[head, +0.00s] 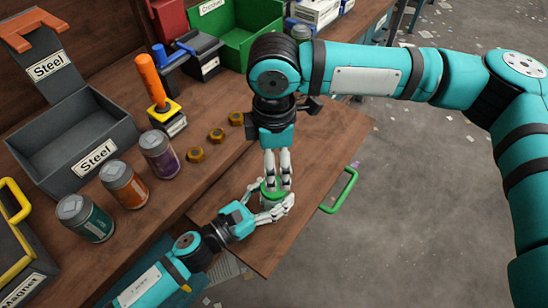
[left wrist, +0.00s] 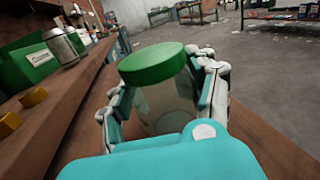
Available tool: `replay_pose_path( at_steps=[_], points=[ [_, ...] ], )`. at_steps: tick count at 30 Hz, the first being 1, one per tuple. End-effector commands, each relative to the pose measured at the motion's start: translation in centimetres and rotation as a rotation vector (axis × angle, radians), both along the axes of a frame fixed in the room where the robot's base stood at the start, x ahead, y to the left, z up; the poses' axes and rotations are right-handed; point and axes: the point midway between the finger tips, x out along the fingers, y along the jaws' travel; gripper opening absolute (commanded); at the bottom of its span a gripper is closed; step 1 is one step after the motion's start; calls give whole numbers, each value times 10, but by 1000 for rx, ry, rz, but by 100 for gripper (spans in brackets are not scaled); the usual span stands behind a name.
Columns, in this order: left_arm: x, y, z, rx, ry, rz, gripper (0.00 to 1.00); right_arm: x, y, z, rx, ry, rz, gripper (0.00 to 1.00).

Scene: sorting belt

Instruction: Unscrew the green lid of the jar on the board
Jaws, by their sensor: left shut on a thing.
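The jar (left wrist: 165,105) is clear, with a green lid (left wrist: 155,62) on its top. In the head view the lid (head: 271,188) shows over the board, and the jar's body is largely hidden by my grippers. My left gripper (head: 268,206) comes in from the lower left, shut around the jar; its fingers (left wrist: 160,100) flank the glass in the left wrist view. My right gripper (head: 277,180) points down over the lid. In the left wrist view no finger touches the lid. The head view does not clearly show the right fingers' opening. The wooden board (head: 275,248) lies under the jar.
A green handle (head: 342,191) is at the board's right edge. Several brass nuts (head: 217,135), labelled cans (head: 159,153) and a grey Steel bin (head: 66,130) stand to the left. A green bin (head: 240,28) is at the back. Open floor lies right.

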Motion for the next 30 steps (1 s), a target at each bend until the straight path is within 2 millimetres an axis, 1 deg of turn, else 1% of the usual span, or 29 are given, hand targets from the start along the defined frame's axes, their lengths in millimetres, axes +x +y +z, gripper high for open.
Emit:
replay_pose_path(
  at_steps=[1, 3, 18, 21, 25, 27, 30],
  points=[
    [0, 0, 0, 1, 1, 0, 0, 0, 0, 0, 0, 1, -118, 77],
    [0, 0, 0, 1, 1, 0, 0, 0, 0, 0, -1, 1, -300, 77],
    [0, 0, 0, 1, 1, 0, 0, 0, 0, 2, 0, 2, -1605, 77],
    [0, 0, 0, 1, 1, 0, 0, 0, 0, 2, -1, 2, -1844, 77],
    [0, 0, 0, 1, 1, 0, 0, 0, 0, 2, -2, 1, -2094, 77],
    [0, 0, 0, 1, 1, 0, 0, 0, 0, 2, -2, 1, -2191, 77],
    [0, 0, 0, 1, 1, 0, 0, 0, 0, 3, -2, 1, -2285, 77]
  ],
)
